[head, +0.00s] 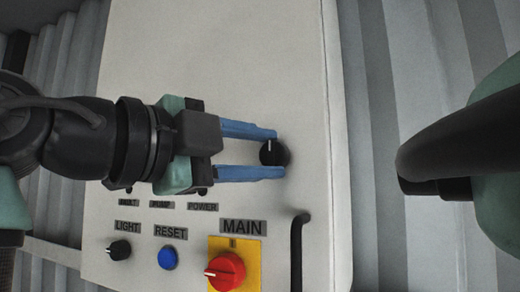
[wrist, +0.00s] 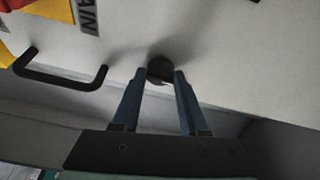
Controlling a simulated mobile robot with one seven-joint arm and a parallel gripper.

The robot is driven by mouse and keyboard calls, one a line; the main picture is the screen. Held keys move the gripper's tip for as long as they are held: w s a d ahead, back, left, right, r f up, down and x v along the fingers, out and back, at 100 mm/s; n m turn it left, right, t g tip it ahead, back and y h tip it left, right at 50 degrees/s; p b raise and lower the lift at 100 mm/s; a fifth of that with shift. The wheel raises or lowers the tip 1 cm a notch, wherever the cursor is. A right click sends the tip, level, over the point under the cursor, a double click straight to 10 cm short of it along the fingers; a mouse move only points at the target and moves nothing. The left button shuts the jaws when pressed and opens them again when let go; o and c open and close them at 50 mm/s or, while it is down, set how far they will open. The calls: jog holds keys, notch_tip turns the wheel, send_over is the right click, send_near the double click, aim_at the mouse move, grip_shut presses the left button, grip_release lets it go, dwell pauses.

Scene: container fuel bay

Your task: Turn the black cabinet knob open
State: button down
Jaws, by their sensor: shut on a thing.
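The black cabinet knob (head: 273,153) sits on the light grey cabinet front, near its right edge, with a pale marker line on its face. My gripper (head: 281,154) reaches in from the left in the head view, its two blue fingers on either side of the knob, shut on it. In the wrist view the knob (wrist: 160,70) lies between the fingertips (wrist: 161,74). The cabinet door (head: 200,60) looks closed.
Below the gripper are a black LIGHT knob (head: 119,250), a blue RESET button (head: 168,259) and a red MAIN switch (head: 225,271) on a yellow plate. A black handle (head: 298,255) stands out at the lower right. Corrugated walls (head: 380,80) flank the cabinet.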

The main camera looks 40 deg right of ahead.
dwell(0.3)
jog(key=shift+c, duration=2.2)
grip_release()
jog(key=a+b, duration=0.4)
jog(key=a, duration=0.9)
jog(key=shift+f, duration=0.2)
jog(key=shift+s, duration=0.1)
